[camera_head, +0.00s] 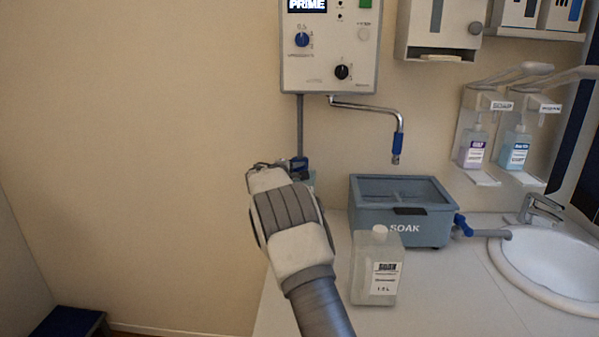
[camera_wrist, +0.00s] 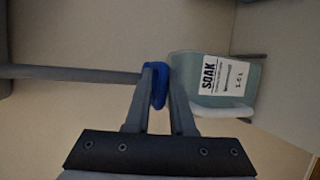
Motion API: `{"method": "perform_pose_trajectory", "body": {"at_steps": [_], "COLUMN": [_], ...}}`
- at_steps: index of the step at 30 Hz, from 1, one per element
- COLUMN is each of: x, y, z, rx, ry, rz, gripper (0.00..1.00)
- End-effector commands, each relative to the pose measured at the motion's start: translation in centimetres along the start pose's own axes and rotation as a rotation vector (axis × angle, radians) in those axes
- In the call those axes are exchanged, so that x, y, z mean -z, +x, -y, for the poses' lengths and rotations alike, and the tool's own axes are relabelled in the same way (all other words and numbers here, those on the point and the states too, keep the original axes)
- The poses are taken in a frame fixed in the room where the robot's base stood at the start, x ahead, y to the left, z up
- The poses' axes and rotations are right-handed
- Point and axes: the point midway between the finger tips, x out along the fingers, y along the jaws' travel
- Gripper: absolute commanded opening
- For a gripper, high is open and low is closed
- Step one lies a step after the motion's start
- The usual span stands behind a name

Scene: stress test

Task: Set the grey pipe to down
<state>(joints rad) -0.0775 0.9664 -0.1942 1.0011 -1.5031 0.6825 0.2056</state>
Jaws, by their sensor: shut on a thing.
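A thin grey pipe (camera_head: 300,120) hangs straight down from the wall unit, left of the chrome spout. It also shows in the wrist view (camera_wrist: 75,73), lying sideways in that picture, with a blue piece (camera_wrist: 155,85) at its end. My gripper (camera_wrist: 158,78) is shut on this blue piece. In the head view my gripper (camera_head: 292,168) is at the pipe's lower end, and my wrist hides part of this spot.
The wall unit (camera_head: 328,60) has knobs and a lit PRIME display. A blue-grey SOAK tub (camera_head: 365,215) stands on the counter (camera_head: 425,290), with another SOAK bottle (camera_head: 365,285) in front. The sink (camera_head: 560,262) and soap dispensers (camera_head: 475,148) are at the right. Bare wall lies left.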

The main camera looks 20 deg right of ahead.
Motion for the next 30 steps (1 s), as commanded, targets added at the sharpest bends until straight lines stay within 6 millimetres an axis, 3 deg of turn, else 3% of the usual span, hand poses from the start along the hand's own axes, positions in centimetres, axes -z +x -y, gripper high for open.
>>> {"method": "perform_pose_trajectory", "body": {"at_steps": [1,5,6,9,30], "x": [0.07,0.08,0.09,0.09,0.03], "y": [0.14,0.17,0.17,0.19,-0.36], "z": [1.25,1.44,1.47,1.44,0.72], "rx": [0.019,0.022,0.022,0.021,0.011], "ry": [-0.002,-0.003,-0.004,-0.004,-0.003], "rz": [0.001,0.001,0.001,0.001,0.001], "gripper": [0.0,0.0,0.27,0.45,0.45]}}
